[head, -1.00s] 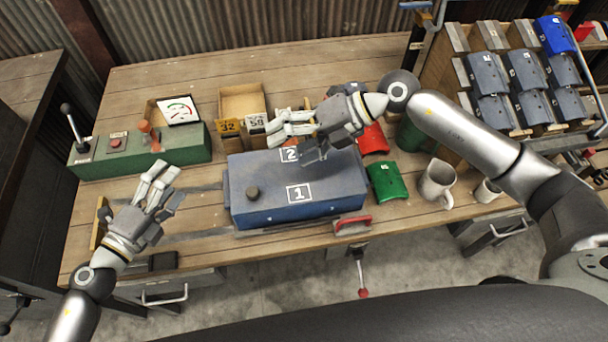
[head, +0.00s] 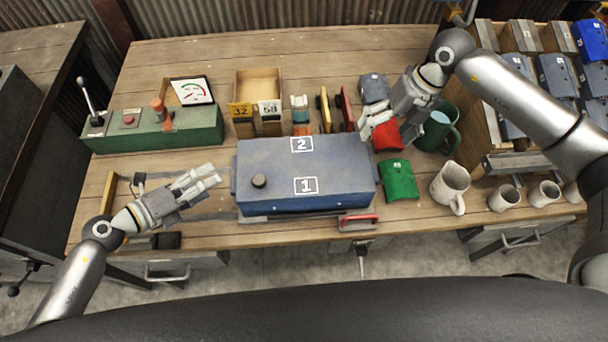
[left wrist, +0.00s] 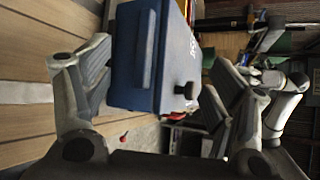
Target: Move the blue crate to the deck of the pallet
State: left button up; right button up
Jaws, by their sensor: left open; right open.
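The blue crate (head: 335,170), a closed box with labels 1 and 2 and a dark knob on top, sits on the wooden workbench (head: 300,65). My left gripper (head: 208,178) is open and empty just left of the crate, pointing at its left end. In the left wrist view the crate (left wrist: 150,60) shows ahead between the spread fingers, apart from them as far as I can tell. My right gripper (head: 388,130) is open, above the bench beyond the crate's right end, near a red piece (head: 388,137). I see no pallet.
A green control box (head: 165,130) with a lever stands at the back left. A wooden bin (head: 258,85) stands behind the crate. A green piece (head: 399,180) and a white mug (head: 450,185) lie to its right. A red-handled tool (head: 358,220) is at the front edge.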

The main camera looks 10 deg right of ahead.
aim_at(237, 167)
pick_arm(q)
jog(key=x, duration=0.9)
jog(key=shift+w+d, duration=0.15)
pick_arm(e)
jog(key=x, duration=0.9)
jog(key=shift+a+f, duration=0.1)
jog(key=shift+f, duration=0.1)
pick_arm(q)
jog(key=shift+c, duration=0.4)
pick_arm(e)
jog(key=shift+c, duration=0.4)
